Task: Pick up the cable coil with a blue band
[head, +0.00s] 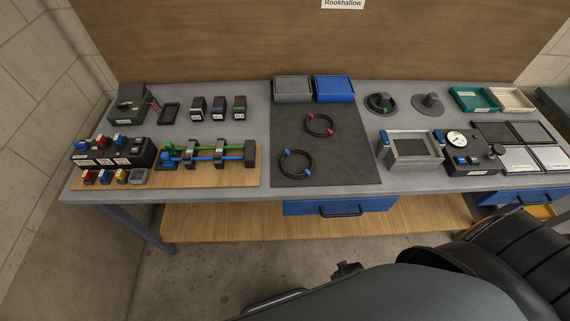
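The cable coil with a blue band (287,153) is a black ring with blue bands at its upper left and lower right. It lies flat on the dark mat (350,168), near the mat's front left. A similar coil with red bands (310,116) lies behind it to the right, apart from it. A coil with a green band (381,109) sits around a round holder to the right of the mat. Neither of my grippers can be made out in the head view.
A grey bin (292,90) and a blue bin (334,90) stand behind the mat. A wooden board with blue and green rods (225,178) is on the left. A grey open box (411,162) and a gauge unit (474,168) stand right. The mat around the coils is clear.

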